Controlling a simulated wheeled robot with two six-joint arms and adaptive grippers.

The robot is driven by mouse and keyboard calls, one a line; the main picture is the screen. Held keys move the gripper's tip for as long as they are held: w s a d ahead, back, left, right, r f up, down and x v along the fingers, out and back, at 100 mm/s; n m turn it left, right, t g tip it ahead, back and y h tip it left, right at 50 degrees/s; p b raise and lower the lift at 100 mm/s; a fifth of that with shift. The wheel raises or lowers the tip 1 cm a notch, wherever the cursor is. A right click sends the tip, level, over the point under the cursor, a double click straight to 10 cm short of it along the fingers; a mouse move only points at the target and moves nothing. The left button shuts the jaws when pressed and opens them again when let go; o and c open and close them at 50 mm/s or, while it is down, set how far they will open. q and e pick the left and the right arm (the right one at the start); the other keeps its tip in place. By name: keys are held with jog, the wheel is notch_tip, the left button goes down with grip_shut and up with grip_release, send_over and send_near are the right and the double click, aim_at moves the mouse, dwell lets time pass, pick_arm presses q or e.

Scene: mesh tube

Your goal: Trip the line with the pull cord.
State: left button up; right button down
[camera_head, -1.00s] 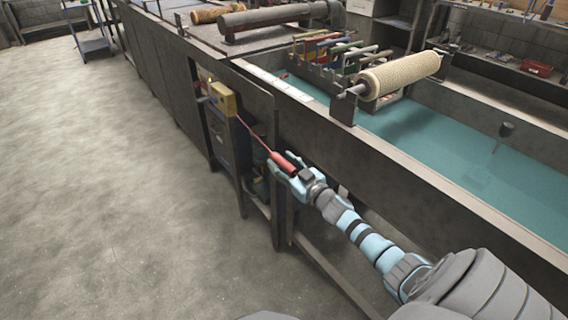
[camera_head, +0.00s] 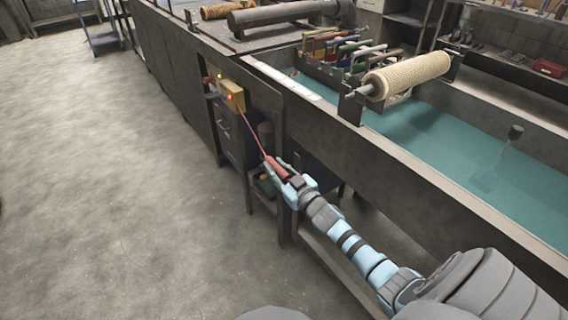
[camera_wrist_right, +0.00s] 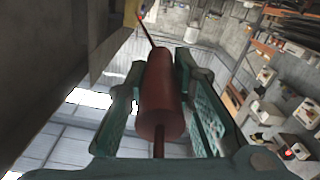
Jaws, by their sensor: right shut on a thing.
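The pull cord is a thin red line (camera_head: 254,139) running from a yellow box (camera_head: 231,96) on the side of the bench down to a red cylindrical handle (camera_head: 275,167). The cord looks straight and taut. Red lights glow on the box. My right gripper (camera_head: 286,175) is shut on the red handle. The handle also shows in the right wrist view (camera_wrist_right: 161,95), lying between the two teal fingers, with the cord leading away from its far end. My left gripper is not in view.
A long tank with teal liquid (camera_head: 452,150) and a dark metal wall (camera_head: 400,165) lies right of the arm. A mesh roll (camera_head: 408,75) is mounted over it. A blue cabinet (camera_head: 236,135) stands below the box. The floor (camera_head: 120,190) at left is clear.

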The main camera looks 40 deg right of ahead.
jog(key=c, duration=1.4)
grip_release()
jog(key=shift+o, duration=0.2)
jog(key=s, duration=0.7)
jog(key=shift+s, duration=0.3)
jog(key=shift+a+f, duration=0.1)
jog(key=s+p, duration=0.5)
jog(key=s, duration=1.1)
jog(key=shift+s+p, duration=0.3)
jog(key=shift+s, duration=0.05)
jog(key=shift+a, duration=0.1)
